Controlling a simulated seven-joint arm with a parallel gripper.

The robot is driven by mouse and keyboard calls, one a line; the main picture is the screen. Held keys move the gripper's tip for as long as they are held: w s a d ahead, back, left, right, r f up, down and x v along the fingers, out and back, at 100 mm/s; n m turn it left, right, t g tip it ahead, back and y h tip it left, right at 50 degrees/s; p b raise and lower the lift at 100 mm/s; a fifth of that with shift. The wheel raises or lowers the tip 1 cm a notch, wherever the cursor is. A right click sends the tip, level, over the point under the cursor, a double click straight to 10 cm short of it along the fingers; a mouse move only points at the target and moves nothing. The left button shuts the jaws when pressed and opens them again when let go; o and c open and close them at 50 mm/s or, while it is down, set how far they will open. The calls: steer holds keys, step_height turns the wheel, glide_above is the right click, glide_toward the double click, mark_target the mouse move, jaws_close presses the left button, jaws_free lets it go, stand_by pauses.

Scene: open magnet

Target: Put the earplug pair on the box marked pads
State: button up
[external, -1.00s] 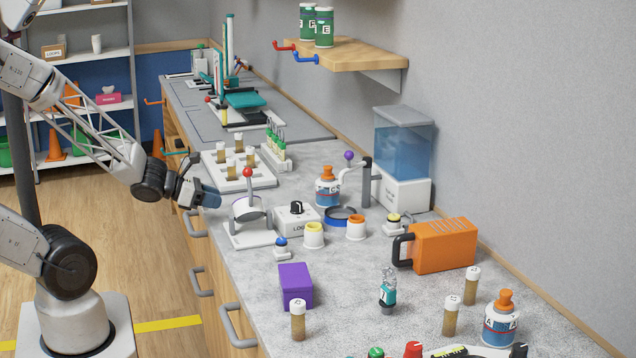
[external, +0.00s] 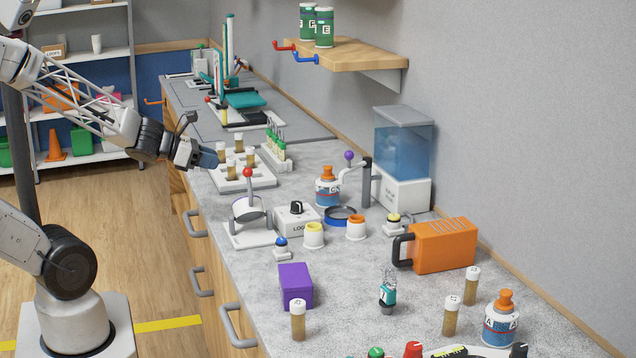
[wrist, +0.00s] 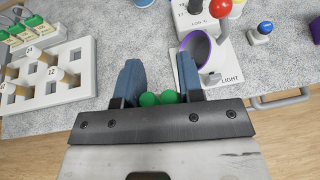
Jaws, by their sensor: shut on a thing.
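My gripper (external: 212,157) is over the left edge of the counter, near the white vial rack. In the wrist view my gripper (wrist: 160,75) has its two blue fingers around a pair of green round pieces, the earplug pair (wrist: 160,98), held low between the jaws. The earplugs do not show in the external view. I cannot read a box marked pads in any view. A pink box (external: 116,100) stands on the back shelf, partly hidden by my arm, its label unreadable. A brown box (external: 53,49) above it has a label that seems to read LOOPS.
A white stand with a red ball (external: 247,173) is nearer the camera. A purple box (external: 296,286) sits at the counter's front. Open floor lies left of the counter.

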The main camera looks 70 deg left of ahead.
steer(key=s+d+m+g+h, duration=0.2)
steer(key=d+m+g+h, duration=0.3)
steer(key=d, duration=1.3)
steer(key=s+d+m+g+h, duration=0.25)
steer(key=d+m+h, duration=0.45)
steer(key=d, duration=1)
steer(key=shift+g+y, duration=0.25)
steer(key=shift+y, duration=0.05)
steer(key=shift+w+d+f, duration=0.1)
steer(key=shift+w+f, duration=0.05)
steer(key=shift+f, duration=1.05)
steer(key=shift+w+d+f, duration=0.1)
steer(key=shift+w+f, duration=0.05)
steer(key=shift+f, duration=1)
steer(key=shift+m, duration=0.3)
glide_above(301, 278)
steer(key=shift+f, duration=0.75)
steer(key=shift+f, duration=0.1)
steer(key=shift+f, duration=1.65)
